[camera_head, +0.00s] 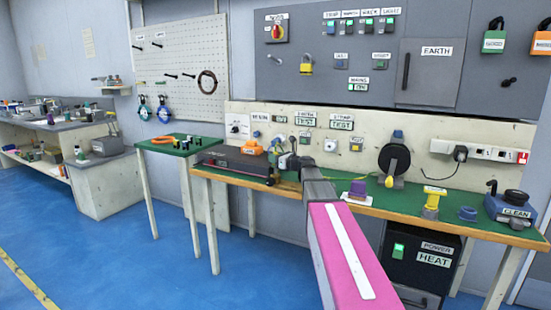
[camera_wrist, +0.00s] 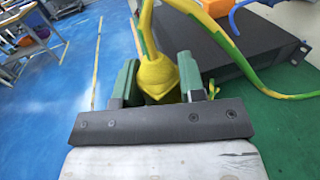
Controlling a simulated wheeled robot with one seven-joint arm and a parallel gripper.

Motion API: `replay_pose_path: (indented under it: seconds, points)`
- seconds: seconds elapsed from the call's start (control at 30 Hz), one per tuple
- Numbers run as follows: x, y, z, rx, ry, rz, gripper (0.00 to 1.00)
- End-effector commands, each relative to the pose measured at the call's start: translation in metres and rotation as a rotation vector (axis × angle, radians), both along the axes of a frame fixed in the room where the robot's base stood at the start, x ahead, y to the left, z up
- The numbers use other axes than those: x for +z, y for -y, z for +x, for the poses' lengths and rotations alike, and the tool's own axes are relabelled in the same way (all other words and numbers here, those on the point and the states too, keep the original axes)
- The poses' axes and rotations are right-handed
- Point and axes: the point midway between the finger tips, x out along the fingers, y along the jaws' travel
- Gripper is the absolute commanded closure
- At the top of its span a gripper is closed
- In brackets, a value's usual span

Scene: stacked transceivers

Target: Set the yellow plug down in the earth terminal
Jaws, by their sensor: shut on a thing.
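In the wrist view my gripper (camera_wrist: 158,72) has its two green fingers closed around the yellow plug (camera_wrist: 155,68). A yellow-and-green cable (camera_wrist: 232,58) runs from the plug over to the right and along the green bench top. The plug's lower end is hidden by my gripper. A black flat unit (camera_wrist: 222,42) lies just right of the fingers; it also shows in the head view (camera_head: 235,164) at the bench's left end.
The green bench top (camera_head: 400,203) carries a purple block (camera_head: 358,189), a yellow-topped stand (camera_head: 433,198), a black reel (camera_head: 394,161) and a blue CLEAN device (camera_head: 512,207). An orange object (camera_head: 253,148) sits on the black unit. Blue floor is open at the left.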

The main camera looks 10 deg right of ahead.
Motion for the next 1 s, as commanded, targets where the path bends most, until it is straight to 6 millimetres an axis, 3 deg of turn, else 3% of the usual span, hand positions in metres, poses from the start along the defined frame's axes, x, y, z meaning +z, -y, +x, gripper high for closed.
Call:
replay_pose_path:
  seconds: [1.0]
  points:
    - [-0.022,0.000,0.000,0.000,0.000,0.000,0.88]
